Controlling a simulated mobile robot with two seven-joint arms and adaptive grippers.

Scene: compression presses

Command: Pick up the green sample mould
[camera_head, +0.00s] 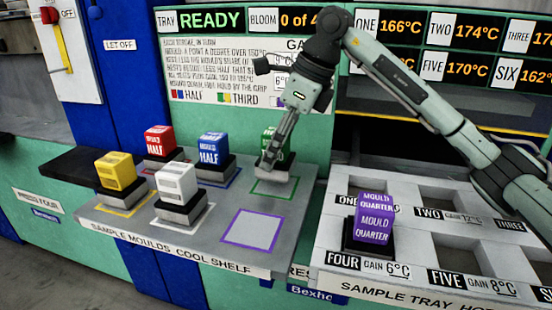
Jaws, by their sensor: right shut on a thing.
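My left gripper is not in view.
Red (160,141), blue (213,149), yellow (116,171) and white (176,183) moulds stand close by on the shelf. The purple-outlined square (253,229) is empty. A purple mould (374,219) sits in slot four of the sample tray (330,197) to the right.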

